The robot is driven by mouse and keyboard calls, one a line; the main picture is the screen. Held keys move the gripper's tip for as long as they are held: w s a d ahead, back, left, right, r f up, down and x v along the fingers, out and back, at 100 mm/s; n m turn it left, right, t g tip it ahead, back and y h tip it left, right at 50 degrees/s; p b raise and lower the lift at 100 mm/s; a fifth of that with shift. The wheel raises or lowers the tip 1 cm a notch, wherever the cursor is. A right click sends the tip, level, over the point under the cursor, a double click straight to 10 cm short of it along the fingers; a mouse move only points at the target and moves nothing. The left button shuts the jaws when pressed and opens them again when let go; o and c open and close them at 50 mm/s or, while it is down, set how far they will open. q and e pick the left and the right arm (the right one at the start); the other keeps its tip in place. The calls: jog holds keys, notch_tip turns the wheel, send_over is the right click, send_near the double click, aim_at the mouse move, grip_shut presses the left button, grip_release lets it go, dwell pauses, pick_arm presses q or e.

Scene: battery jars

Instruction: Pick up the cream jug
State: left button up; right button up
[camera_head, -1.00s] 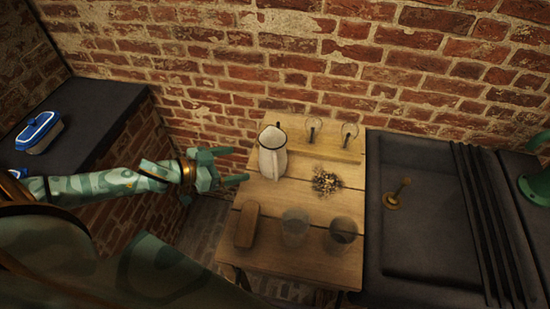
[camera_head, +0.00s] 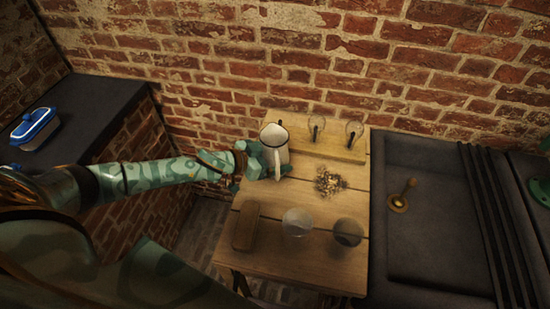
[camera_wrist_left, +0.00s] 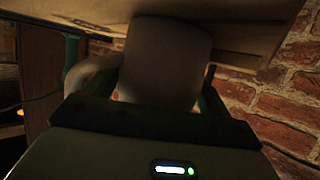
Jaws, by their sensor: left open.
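The cream jug (camera_head: 275,140) stands upright near the back left of the wooden table. It is white with a dark rim, and its handle faces the front. My left gripper (camera_head: 270,163) is open at the jug's lower body, coming from the left. In the left wrist view the jug's pale body (camera_wrist_left: 168,65) fills the space between my two green fingers, with its handle (camera_wrist_left: 88,72) at the left, near one finger. I cannot tell whether the fingers touch it. My right gripper does not show.
A wooden holder (camera_head: 335,150) with two glass bulbs stands right of the jug. A pile of small bits (camera_head: 328,182), a brown block (camera_head: 246,226), a clear glass (camera_head: 297,222) and a dark glass (camera_head: 347,232) share the table. A dark sink (camera_head: 430,240) adjoins it. A blue-and-white dish (camera_head: 35,128) sits far left.

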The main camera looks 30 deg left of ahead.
pick_arm(q)
jog(key=shift+s, duration=0.1)
jog(key=c, duration=0.8)
jog(key=shift+r, duration=0.1)
jog(key=shift+c, duration=0.9)
jog(key=shift+r, duration=0.1)
